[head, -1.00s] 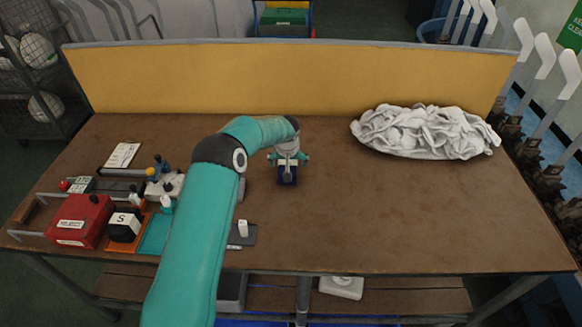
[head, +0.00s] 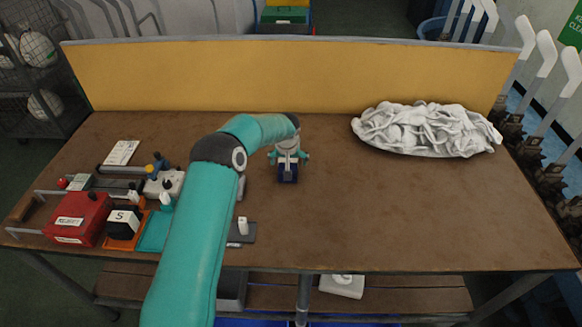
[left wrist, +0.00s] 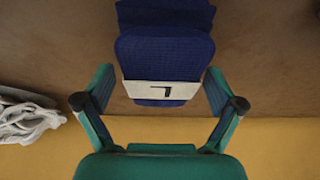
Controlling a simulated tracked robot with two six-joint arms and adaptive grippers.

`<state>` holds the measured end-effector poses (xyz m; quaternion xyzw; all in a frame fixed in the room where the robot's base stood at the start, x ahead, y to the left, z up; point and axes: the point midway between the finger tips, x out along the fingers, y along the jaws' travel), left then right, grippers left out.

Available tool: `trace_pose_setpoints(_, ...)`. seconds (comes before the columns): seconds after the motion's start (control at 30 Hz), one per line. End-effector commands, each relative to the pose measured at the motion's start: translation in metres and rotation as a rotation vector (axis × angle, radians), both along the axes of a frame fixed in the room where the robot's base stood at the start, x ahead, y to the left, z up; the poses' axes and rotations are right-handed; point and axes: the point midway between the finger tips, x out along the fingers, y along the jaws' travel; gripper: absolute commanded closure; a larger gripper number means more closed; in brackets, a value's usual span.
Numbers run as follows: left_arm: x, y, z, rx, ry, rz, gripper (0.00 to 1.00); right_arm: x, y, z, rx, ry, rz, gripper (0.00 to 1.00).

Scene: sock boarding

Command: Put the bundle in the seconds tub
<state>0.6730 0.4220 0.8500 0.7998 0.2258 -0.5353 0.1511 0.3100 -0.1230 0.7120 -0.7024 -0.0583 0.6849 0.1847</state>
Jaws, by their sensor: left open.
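The bundle (head: 288,173) is dark navy with a pale band and lies on the brown table, near its middle. In the left wrist view the bundle (left wrist: 164,54) shows folded layers and a white band marked with an L. My left gripper (left wrist: 160,88) is open, with one finger on each side of the bundle's banded end and gaps visible between. In the head view my left gripper (head: 288,158) is at the far end of the bundle. I cannot pick out a tub marked seconds. My right gripper is not in view.
A heap of white socks (head: 426,130) lies at the back right, against a yellow panel (head: 300,80). A red box (head: 77,217), a black block marked S (head: 124,224) and small fixtures stand at the left. A grey container (head: 231,291) is below the table.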

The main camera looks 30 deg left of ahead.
Motion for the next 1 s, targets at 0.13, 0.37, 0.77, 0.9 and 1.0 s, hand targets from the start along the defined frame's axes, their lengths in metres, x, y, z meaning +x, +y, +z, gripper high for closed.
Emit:
trace_pose_setpoints(0.13, 0.0003, -0.0003, -0.001, 0.001, -0.001, 0.0, 0.06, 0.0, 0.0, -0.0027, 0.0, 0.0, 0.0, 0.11)
trace_pose_setpoints(0.37, 0.0005, -0.0005, -0.0007, 0.0, -0.001, -0.001, 0.06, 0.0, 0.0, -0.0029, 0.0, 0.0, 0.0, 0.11)
trace_pose_setpoints(0.77, 0.0007, -0.001, -0.0008, 0.0, -0.001, -0.001, 0.53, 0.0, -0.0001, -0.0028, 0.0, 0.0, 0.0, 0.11)
trace_pose_setpoints(0.9, 0.0007, -0.0011, -0.0009, 0.0, 0.0, -0.001, 0.75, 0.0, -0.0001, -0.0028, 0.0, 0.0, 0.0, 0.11)
trace_pose_setpoints(1.0, 0.001, -0.0012, -0.0006, 0.0, -0.001, -0.002, 0.75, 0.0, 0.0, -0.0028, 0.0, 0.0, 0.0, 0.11)
